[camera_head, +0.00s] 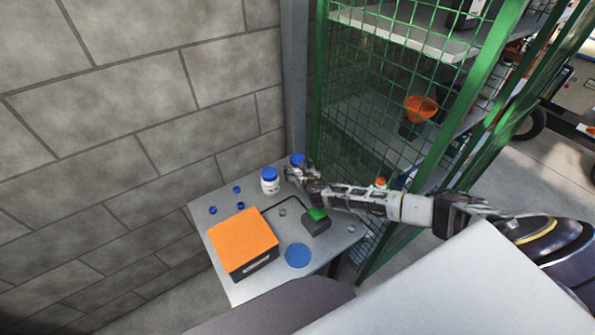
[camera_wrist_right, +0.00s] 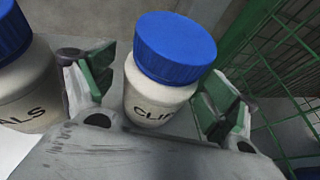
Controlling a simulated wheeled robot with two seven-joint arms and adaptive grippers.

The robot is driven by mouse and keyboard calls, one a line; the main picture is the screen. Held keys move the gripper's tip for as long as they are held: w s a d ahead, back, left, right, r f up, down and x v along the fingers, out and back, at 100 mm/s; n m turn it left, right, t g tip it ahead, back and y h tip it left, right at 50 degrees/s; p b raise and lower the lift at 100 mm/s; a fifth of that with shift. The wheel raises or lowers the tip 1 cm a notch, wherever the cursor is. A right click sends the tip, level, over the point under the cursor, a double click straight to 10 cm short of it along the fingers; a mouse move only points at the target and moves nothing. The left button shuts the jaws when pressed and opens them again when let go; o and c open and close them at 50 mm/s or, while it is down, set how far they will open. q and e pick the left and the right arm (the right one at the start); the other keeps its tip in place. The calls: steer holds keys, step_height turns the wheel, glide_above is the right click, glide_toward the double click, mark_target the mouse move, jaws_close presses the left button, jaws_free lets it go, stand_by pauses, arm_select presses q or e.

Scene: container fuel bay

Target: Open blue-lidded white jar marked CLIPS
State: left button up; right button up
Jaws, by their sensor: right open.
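The white jar marked CLIPS (camera_wrist_right: 150,108) stands upright with its blue lid (camera_wrist_right: 175,48) on. In the head view its lid (camera_head: 297,159) shows at the table's back corner, and its body is mostly hidden behind my gripper. My right gripper (camera_head: 297,172) is open, with its green-padded fingers (camera_wrist_right: 161,92) on either side of the jar. Gaps show between the pads and the jar, so I see no grip. The lid's top stands above the fingers in the wrist view. My left gripper is not in view.
Another blue-lidded white jar (camera_head: 270,182), lettered "ALS" in the wrist view (camera_wrist_right: 28,95), stands close on the left. An orange-topped box (camera_head: 243,241), a blue disc (camera_head: 298,255), a green-and-black device (camera_head: 317,220) and several small caps lie on the table (camera_head: 222,272). A green mesh cage (camera_head: 350,130) stands close right.

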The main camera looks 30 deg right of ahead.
mark_target(298, 159)
steer(key=shift+w+f, duration=0.2)
steer(key=shift+w, duration=0.2)
steer(key=c, duration=1.2)
steer(key=shift+d+r, duration=0.1)
steer(key=shift+c, duration=0.2)
steer(key=shift+r+p, duration=0.65)
steer(key=shift+r, duration=4.35)
